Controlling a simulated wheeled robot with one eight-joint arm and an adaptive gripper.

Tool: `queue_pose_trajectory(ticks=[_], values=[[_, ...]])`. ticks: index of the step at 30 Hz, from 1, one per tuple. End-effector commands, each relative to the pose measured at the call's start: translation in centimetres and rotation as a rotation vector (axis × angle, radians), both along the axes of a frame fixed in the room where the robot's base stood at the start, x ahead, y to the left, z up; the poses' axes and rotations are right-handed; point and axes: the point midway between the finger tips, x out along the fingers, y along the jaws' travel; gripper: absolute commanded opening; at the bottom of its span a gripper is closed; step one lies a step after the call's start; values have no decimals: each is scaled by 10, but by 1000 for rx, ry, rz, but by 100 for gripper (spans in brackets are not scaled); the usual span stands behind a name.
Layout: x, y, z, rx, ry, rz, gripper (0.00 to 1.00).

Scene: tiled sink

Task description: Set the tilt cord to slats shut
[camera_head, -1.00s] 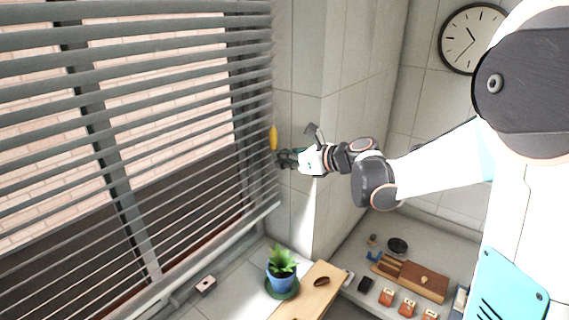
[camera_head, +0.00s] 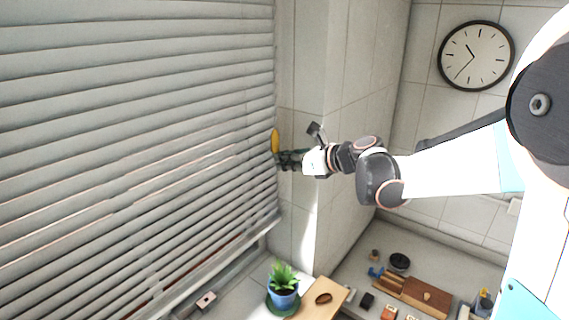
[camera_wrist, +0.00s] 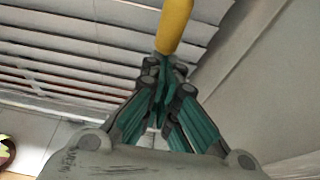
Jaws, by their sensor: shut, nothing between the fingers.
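The blind (camera_head: 130,130) fills the left of the head view. Its slats are tilted nearly flat against each other, with only thin slits of brick showing low down. The yellow tilt cord handle (camera_head: 275,141) hangs by the blind's right edge. My gripper (camera_head: 280,160) is just below it, with its fingers together. In the wrist view the yellow handle (camera_wrist: 174,25) stands right beyond my closed fingertips (camera_wrist: 163,70). I cannot tell whether they touch. The cord itself is too thin to make out.
A potted plant (camera_head: 283,278) stands on the counter below my gripper, beside a wooden board (camera_head: 322,297). A tiled wall (camera_head: 305,110) is close right of the blind. A clock (camera_head: 476,55) hangs on the far wall. The air around my forearm is clear.

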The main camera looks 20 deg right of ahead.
Motion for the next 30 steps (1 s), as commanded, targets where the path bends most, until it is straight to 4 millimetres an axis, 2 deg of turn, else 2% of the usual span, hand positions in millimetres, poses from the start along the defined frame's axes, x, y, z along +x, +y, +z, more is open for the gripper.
queue_pose_trajectory(ticks=[2, 7, 16, 18, 24, 30], values=[[4, -1, 6, 11, -7, -6, 0], [5, -1, -3, 10, -5, -6, 0], [5, -1, -47, 3, -1, -1, 0], [-11, -13, -34, 2, 0, -3, 0], [-43, -36, -20, 1, 1, -3, 0], [-64, -51, -11, 1, 1, 0, 0]])
